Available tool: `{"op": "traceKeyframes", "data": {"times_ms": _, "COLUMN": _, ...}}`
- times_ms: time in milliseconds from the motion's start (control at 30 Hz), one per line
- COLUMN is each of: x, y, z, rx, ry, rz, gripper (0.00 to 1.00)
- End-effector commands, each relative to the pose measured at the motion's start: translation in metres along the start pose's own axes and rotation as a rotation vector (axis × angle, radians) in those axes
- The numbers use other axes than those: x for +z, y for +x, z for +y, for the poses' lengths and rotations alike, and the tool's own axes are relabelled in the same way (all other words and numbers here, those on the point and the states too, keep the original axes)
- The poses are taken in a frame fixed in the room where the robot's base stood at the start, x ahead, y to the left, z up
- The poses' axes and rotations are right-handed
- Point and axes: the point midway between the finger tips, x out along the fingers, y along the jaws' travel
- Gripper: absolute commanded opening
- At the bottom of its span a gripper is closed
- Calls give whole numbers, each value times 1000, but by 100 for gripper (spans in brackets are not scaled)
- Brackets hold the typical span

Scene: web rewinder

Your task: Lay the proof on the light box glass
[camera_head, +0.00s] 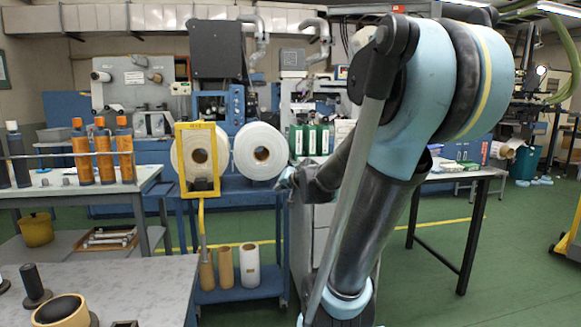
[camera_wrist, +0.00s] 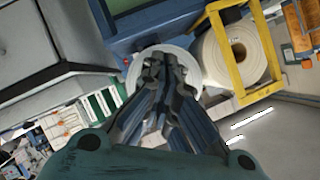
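I cannot pick out the proof or the light box glass for certain in either view. My gripper (camera_head: 284,178) is in front of the blue cart, just right of the white rolls, partly hidden by my own arm in the head view. In the wrist view my gripper (camera_wrist: 163,62) has its two fingers drawn together at the tips. No sheet shows between them. A white roll (camera_wrist: 136,72) lies behind the fingertips in that view. Flat items (camera_head: 455,166) lie on the right table (camera_head: 432,178), too small to identify.
Two white rolls (camera_head: 262,152) and a yellow frame (camera_head: 181,160) stand at the blue cart (camera_head: 240,293). Orange bottles (camera_head: 124,148) stand on the left bench. A grey table (camera_head: 150,285) holds a tape roll (camera_head: 62,312) at front left. Green floor (camera_head: 430,290) is open at right.

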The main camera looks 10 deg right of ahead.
Motion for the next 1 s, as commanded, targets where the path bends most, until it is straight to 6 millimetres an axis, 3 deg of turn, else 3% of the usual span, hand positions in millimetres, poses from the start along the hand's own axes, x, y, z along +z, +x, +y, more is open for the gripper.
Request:
{"op": "traceKeyframes", "data": {"times_ms": 33, "x": 23, "y": -12, "z": 6, "rx": 22, "ry": -40, "rz": -66, "gripper": 0}}
{"op": "traceKeyframes", "data": {"times_ms": 200, "x": 97, "y": -55, "z": 36, "rx": 119, "ry": -169, "rz": -297, "gripper": 0}}
{"op": "traceKeyframes", "data": {"times_ms": 400, "x": 173, "y": -118, "z": 86, "rx": 269, "ry": -292, "rz": -559, "gripper": 0}}
{"op": "traceKeyframes", "data": {"times_ms": 500, "x": 201, "y": -149, "z": 111, "rx": 345, "ry": -334, "rz": -670, "gripper": 0}}
{"op": "traceKeyframes", "data": {"times_ms": 733, "x": 234, "y": -198, "z": 146, "rx": 465, "ry": -382, "rz": -824, "gripper": 0}}
{"op": "traceKeyframes", "data": {"times_ms": 1000, "x": 240, "y": -207, "z": 152, "rx": 490, "ry": -389, "rz": -854, "gripper": 0}}
